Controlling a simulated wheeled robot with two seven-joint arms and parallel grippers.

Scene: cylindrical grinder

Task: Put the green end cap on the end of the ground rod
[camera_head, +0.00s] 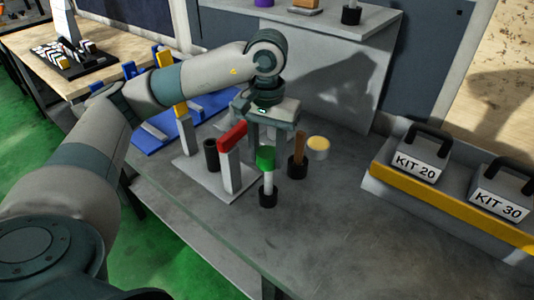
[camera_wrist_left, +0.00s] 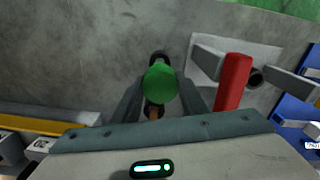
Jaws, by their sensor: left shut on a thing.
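The green end cap (camera_head: 265,158) is at the top of the pale upright rod (camera_head: 268,182), which stands in a black round base (camera_head: 267,198). In the head view the cap and rod look in line and touching; I cannot tell how far the cap is seated. My left gripper (camera_head: 267,147) points down over the rod and is shut on the cap. In the left wrist view the green cap (camera_wrist_left: 160,84) sits between the two fingers and hides the rod; part of the black base (camera_wrist_left: 158,57) shows beyond it. My right gripper is not in view.
A black cup with a brown handle (camera_head: 298,160) and a yellow-topped tin (camera_head: 318,147) are close right. KIT boxes (camera_head: 411,160) stand far right. The front bench is clear.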

